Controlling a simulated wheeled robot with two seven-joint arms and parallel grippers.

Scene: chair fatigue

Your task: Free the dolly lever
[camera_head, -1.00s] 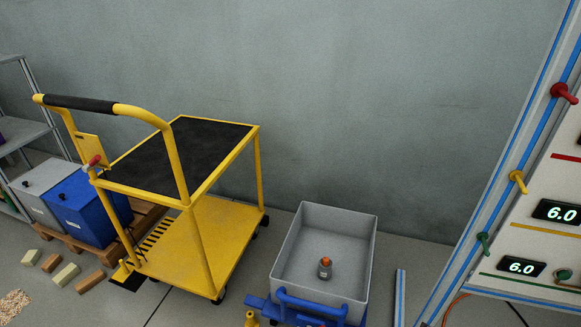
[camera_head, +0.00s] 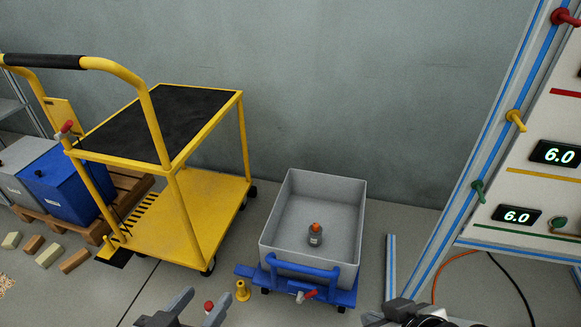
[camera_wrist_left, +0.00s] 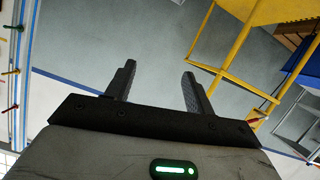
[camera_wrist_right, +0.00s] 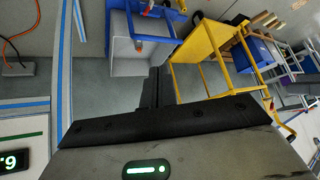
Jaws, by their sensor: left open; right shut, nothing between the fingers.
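The blue dolly (camera_head: 343,297) stands on the floor at lower middle in the head view, carrying a grey bin (camera_head: 345,200). A small lever with a red grip (camera_head: 307,296) sits on its near side, below the blue handle (camera_head: 300,268). The dolly also shows at the top of the right wrist view (camera_wrist_right: 120,5). My left gripper (camera_head: 199,299) is open and empty, left of the dolly and nearer me; its spread fingers show in the left wrist view (camera_wrist_left: 158,70). My right gripper (camera_wrist_right: 155,72) is shut and empty, with its arm at the bottom right of the dolly.
A yellow cart (camera_head: 195,215) stands left of the dolly. A yellow peg-like piece (camera_head: 242,291) is beside the dolly. An orange-capped jar (camera_head: 316,236) is in the bin. A red-topped item (camera_head: 208,307) shows by my left fingers. A panel frame (camera_head: 470,170) rises at right.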

